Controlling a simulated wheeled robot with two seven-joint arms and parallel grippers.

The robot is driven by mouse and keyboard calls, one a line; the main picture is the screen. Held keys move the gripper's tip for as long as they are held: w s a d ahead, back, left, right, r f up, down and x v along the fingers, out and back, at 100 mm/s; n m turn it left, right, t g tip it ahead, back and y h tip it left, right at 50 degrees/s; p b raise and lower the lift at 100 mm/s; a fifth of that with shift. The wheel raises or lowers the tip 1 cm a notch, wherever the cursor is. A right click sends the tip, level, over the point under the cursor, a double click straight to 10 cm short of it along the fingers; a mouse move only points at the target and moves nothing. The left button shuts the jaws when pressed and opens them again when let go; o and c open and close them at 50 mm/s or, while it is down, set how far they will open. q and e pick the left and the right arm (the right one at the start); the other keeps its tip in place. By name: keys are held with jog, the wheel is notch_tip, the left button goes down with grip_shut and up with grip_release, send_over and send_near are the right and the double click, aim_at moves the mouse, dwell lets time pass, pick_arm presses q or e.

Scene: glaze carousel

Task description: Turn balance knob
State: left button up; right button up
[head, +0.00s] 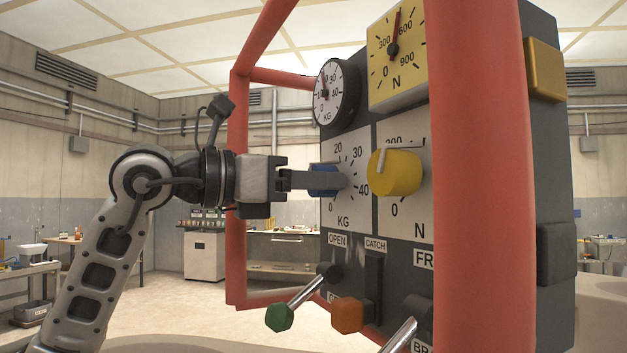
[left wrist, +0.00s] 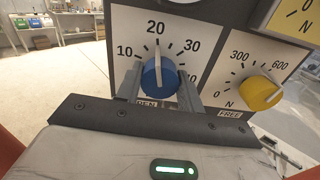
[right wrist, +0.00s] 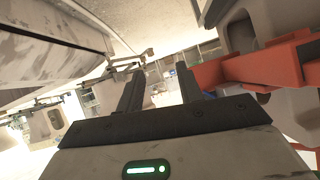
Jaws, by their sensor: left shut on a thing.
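The blue knob (head: 322,181) sits on a white KG dial plate (head: 345,205) on the dark panel. In the left wrist view the blue knob (left wrist: 160,77) shows a white pointer mark directed up toward 20. My left gripper (head: 336,181) comes in from the left and is shut on the blue knob, with one finger on each side of it in the left wrist view (left wrist: 160,95). The knob's far side is hidden. My right gripper (right wrist: 158,88) is out of the head view; in its wrist view its fingers are apart with nothing between them.
A yellow knob (head: 396,172) on an N dial is close right of the blue knob. Round KG gauge (head: 337,92) and yellow N gauge (head: 397,55) are above. Green-handled (head: 280,317) and orange-handled (head: 347,315) levers are below. Thick red bars (head: 473,180) frame the panel.

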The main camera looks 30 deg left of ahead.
pick_arm(q)
jog(key=shift+m, duration=3)
jog(key=o, duration=1)
